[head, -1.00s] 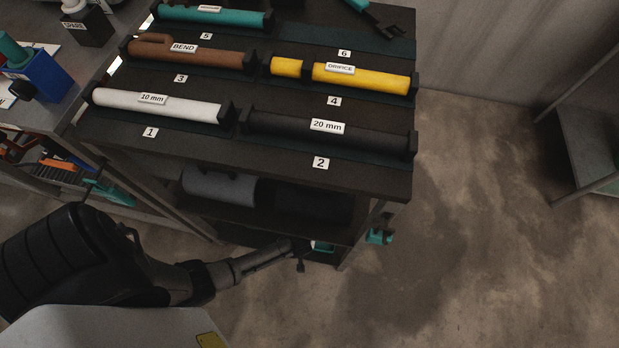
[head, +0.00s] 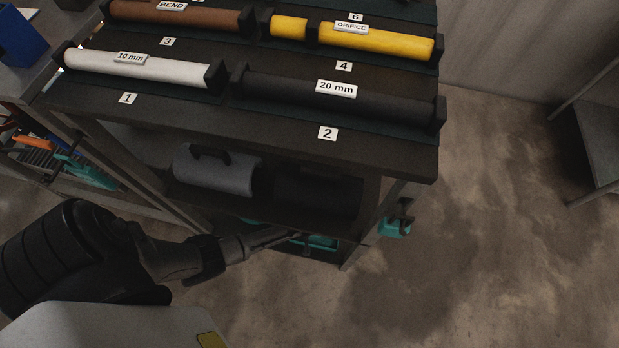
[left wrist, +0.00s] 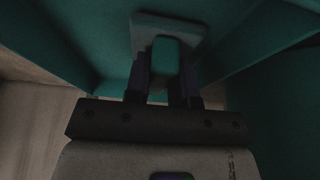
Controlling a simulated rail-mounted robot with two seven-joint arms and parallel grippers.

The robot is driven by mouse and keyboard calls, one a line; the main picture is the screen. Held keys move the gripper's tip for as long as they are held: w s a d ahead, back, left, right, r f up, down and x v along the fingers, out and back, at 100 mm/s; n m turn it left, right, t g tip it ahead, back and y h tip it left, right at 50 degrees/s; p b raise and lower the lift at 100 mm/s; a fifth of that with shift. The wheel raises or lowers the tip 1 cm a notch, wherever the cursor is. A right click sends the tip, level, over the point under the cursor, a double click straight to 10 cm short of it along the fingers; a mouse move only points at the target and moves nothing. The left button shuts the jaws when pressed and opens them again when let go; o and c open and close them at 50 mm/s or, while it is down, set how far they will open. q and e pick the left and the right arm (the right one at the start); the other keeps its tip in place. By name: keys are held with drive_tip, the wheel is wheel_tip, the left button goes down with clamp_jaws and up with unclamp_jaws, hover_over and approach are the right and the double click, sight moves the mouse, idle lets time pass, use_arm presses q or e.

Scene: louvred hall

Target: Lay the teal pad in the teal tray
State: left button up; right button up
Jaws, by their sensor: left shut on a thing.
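My left gripper (head: 288,234) reaches low under the front of the dark rack, and its tips are hard to make out in the head view. In the left wrist view its fingers (left wrist: 164,80) are shut on a teal grip piece standing on a paler grey-green square plate, which looks like the teal pad (left wrist: 140,30). Large teal surfaces that look like the teal tray (left wrist: 62,45) surround it. Whether the pad touches the tray floor I cannot tell. In the head view a teal strip (head: 322,242) shows low in the rack by the gripper. My right gripper is not in view.
The rack top (head: 225,118) holds a white roll (head: 150,70), a black roll (head: 300,92), a brown roll and a yellow roll (head: 375,40). Grey (head: 215,172) and black half-round pieces sit on the shelf below. A teal clamp (head: 396,226) hangs at right.

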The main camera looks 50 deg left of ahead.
use_arm(q)
drive_tip(key=shift+f, duration=0.15)
drive_tip(key=shift+f, duration=0.15)
drive_tip(key=o, duration=0.9)
drive_tip(key=shift+r, duration=0.3)
drive_tip(key=p+v, duration=0.5)
drive_tip(key=v, duration=0.1)
drive_tip(key=shift+s+d+r+p, duration=0.1)
drive_tip(key=shift+s+r+p, duration=0.1)
drive_tip(key=shift+r+p, duration=0.4)
